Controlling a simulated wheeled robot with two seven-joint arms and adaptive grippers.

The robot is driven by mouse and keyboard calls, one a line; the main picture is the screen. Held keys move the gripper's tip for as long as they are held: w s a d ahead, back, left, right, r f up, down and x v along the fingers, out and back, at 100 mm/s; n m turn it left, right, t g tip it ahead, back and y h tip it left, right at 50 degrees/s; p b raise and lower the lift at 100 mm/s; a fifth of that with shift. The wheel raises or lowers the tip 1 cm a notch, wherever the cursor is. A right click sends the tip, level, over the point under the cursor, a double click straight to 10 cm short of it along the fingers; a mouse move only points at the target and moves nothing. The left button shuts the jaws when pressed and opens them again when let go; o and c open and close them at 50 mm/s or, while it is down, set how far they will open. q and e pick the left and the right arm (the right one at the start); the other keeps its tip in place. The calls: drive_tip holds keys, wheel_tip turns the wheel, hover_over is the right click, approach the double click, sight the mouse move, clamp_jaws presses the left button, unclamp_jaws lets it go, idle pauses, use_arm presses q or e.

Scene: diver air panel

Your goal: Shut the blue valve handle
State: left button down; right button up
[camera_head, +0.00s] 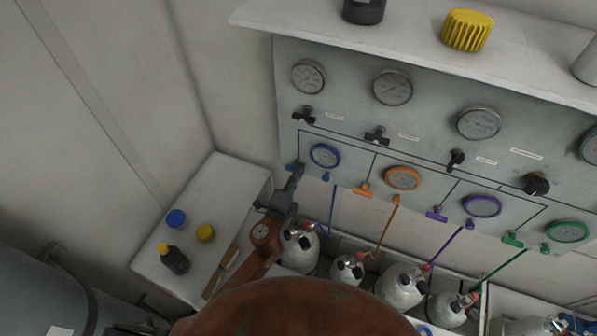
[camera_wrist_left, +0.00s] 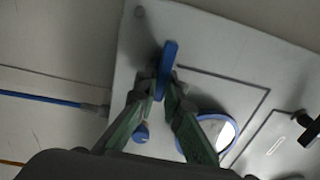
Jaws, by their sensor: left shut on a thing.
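The blue valve handle (camera_head: 291,166) is at the lower left of the grey air panel (camera_head: 345,117), left of the blue-rimmed gauge (camera_head: 325,155). My left gripper (camera_head: 294,182) reaches up to it from below. In the left wrist view the blue handle (camera_wrist_left: 169,60) is a narrow bar, and the fingertips of my left gripper (camera_wrist_left: 162,88) are closed on its lower part. The handle's upper end sticks out beyond the fingers. Its base is hidden. My right gripper is not in view.
Orange (camera_head: 362,190), purple (camera_head: 436,214) and green handles (camera_head: 512,239) line the panel to the right. Several grey cylinders (camera_head: 400,290) with coloured hoses stand below. A white side table (camera_head: 215,177) holds a dark bottle (camera_head: 175,260) and blue and yellow caps.

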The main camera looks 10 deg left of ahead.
use_arm(q)
drive_tip(key=c, duration=2)
unclamp_jaws()
drive_tip(key=shift+c, duration=0.2)
drive_tip(key=v, duration=1.2)
